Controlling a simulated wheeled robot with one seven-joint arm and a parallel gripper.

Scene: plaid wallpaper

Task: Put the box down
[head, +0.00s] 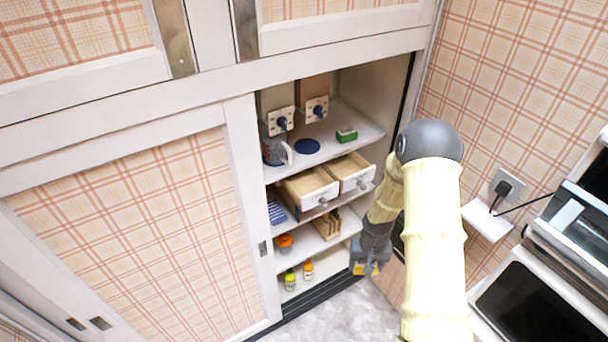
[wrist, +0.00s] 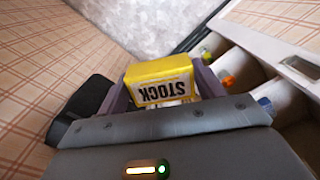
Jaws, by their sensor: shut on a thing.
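A yellow box (wrist: 160,69) with a white label reading "STOCK" sits between my gripper's fingers in the wrist view. My gripper (wrist: 158,90) is shut on it. In the head view my gripper (head: 371,266) hangs low, in front of the right side of the open cupboard, near its lower shelves. Only a small yellow part of the box (head: 374,270) shows there. The box appears to be in the air over the grey floor. Its far side is hidden.
The open cupboard has several shelves. Small bottles (head: 290,279) stand on the bottom shelf. The grey floor (head: 345,318) in front looks clear. A white appliance (head: 530,305) stands at the right.

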